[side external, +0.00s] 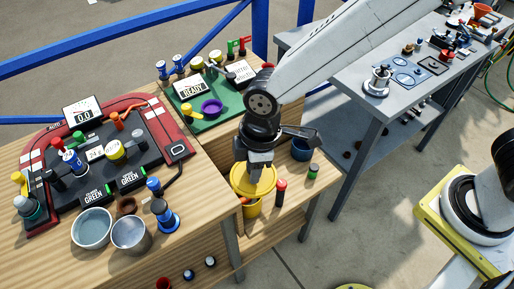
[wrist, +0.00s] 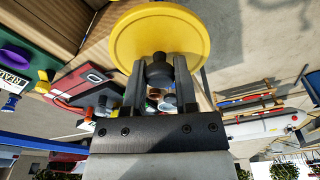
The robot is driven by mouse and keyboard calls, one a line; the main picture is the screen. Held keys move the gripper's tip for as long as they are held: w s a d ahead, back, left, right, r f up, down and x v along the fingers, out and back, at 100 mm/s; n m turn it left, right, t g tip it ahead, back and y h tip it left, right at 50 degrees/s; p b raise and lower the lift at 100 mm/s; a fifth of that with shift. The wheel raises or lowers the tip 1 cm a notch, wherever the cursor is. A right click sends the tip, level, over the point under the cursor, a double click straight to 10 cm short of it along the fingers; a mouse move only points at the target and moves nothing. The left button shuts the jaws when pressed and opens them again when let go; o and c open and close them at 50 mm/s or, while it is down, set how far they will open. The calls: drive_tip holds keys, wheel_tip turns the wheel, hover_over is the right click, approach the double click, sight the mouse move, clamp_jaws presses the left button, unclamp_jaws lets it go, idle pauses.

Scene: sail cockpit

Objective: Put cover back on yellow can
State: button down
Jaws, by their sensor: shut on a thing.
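My gripper (side external: 261,166) points down and is shut on the dark knob of a yellow round cover (side external: 253,182). In the wrist view the cover (wrist: 160,30) spreads beyond the fingertips, with its knob (wrist: 159,70) between the two fingers (wrist: 158,73). The yellow can (side external: 252,209) stands below the cover, on the low wooden shelf right of the main table. Only part of its side shows; the cover hides its mouth. The cover looks slightly tilted; I cannot tell whether it touches the rim.
A red marker-like cylinder (side external: 281,192) stands close right of the can, with a green-topped cylinder (side external: 313,172) and a blue cup (side external: 301,150) beyond. The wooden table edge lies left, with metal bowls (side external: 92,228). A grey bench (side external: 350,95) stands behind right.

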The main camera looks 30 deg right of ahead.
drive_tip(key=shift+r, duration=2.25)
drive_tip(key=shift+w+r, duration=0.1)
drive_tip(key=shift+r, duration=0.25)
drive_tip(key=w+d+f, duration=0.1)
drive_tip(key=w+d, duration=0.3)
drive_tip(key=w, duration=0.5)
wheel_tip(320, 180, down, 20)
drive_tip(key=shift+f, duration=0.2)
drive_tip(key=shift+f, duration=0.2)
drive_tip(key=shift+f, duration=2.95)
drive_tip(key=shift+f, duration=0.2)
